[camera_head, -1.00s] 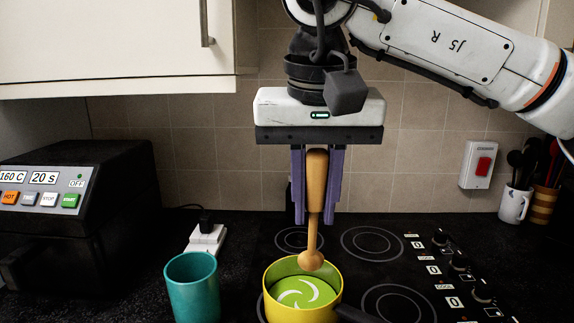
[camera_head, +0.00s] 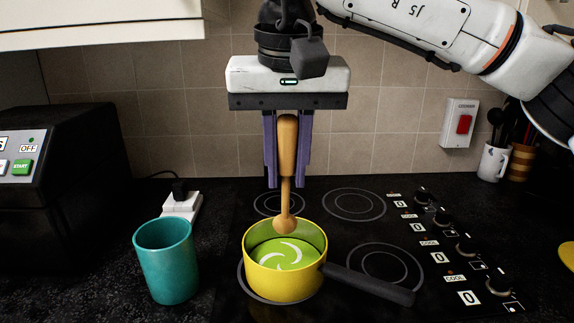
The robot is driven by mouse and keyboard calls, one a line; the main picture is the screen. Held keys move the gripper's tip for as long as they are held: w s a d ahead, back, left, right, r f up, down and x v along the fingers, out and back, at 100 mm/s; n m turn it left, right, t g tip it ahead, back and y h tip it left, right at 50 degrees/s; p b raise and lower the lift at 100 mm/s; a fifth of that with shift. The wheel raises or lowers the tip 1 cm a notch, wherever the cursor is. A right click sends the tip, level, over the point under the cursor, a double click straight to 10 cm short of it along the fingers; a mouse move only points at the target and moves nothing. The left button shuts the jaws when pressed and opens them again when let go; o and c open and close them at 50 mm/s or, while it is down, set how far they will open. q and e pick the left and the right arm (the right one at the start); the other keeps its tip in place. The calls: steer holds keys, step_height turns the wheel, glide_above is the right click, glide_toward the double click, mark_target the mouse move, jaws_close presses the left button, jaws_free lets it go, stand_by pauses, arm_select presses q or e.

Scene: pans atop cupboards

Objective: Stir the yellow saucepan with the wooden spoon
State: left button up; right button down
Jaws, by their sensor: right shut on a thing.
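My right gripper (camera_head: 287,180) hangs pointing down from above. Its purple fingers are shut on the thick handle of the wooden spoon (camera_head: 287,145). The spoon is upright, with its round head (camera_head: 285,223) low at the back part of the yellow saucepan's opening, above the green contents; whether it touches them I cannot tell. The yellow saucepan (camera_head: 285,285) stands on the front left ring of the hob. Its dark handle points to the lower right. The green contents show a white swirl mark. My left gripper is not in view.
A teal cup (camera_head: 167,262) stands left of the saucepan. Hob knobs (camera_head: 466,245) line the right side. A white mug of utensils (camera_head: 493,161) stands at the back right. A cupboard (camera_head: 100,22) overhangs the upper left.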

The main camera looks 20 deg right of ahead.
mark_target(286, 191)
steer(key=shift+w+b+x, duration=0.2)
steer(key=shift+b+x, duration=0.1)
steer(key=shift+x, duration=1.15)
steer(key=shift+w+d+f, duration=0.15)
steer(key=shift+w+f, duration=0.1)
steer(key=shift+f, duration=0.35)
steer(key=shift+w+b+x, duration=0.25)
steer(key=shift+b+x, duration=0.2)
steer(key=shift+x, duration=0.8)
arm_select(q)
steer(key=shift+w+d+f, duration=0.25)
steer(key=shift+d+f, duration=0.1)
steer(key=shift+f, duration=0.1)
arm_select(e)
steer(key=shift+w+d+f, duration=0.1)
steer(key=shift+w+f, duration=0.1)
steer(key=shift+f, duration=0.25)
